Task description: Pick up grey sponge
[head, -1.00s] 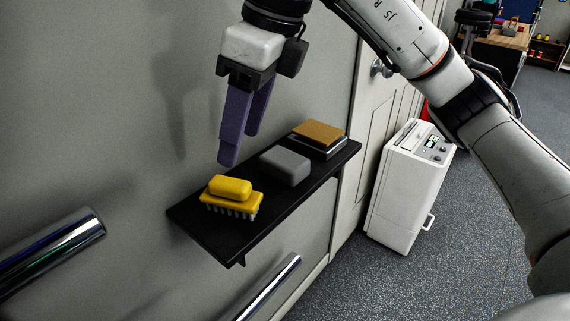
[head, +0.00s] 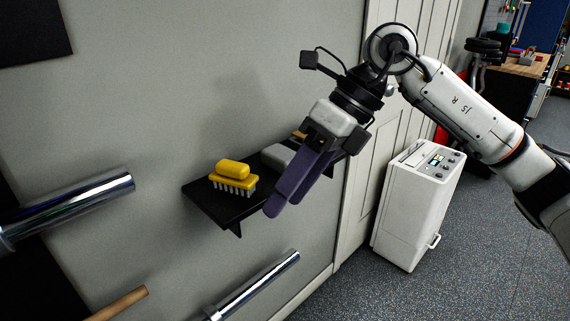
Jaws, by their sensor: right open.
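The grey sponge (head: 274,155) lies on the black wall shelf (head: 217,206), and only its left part shows behind my right gripper. My right gripper (head: 286,208) has purple fingers pointing down and to the left. It is open and empty, and its fingers are in front of the shelf's front edge in the picture, hiding much of the shelf's right half. I cannot tell whether it touches anything. My left gripper is not in view.
A yellow brush (head: 233,177) sits on the shelf's left end. A brown-topped item (head: 299,135) is mostly hidden behind my gripper. Chrome bars (head: 90,203) stick out from the wall at left and below (head: 255,284). A white appliance (head: 413,210) stands at right.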

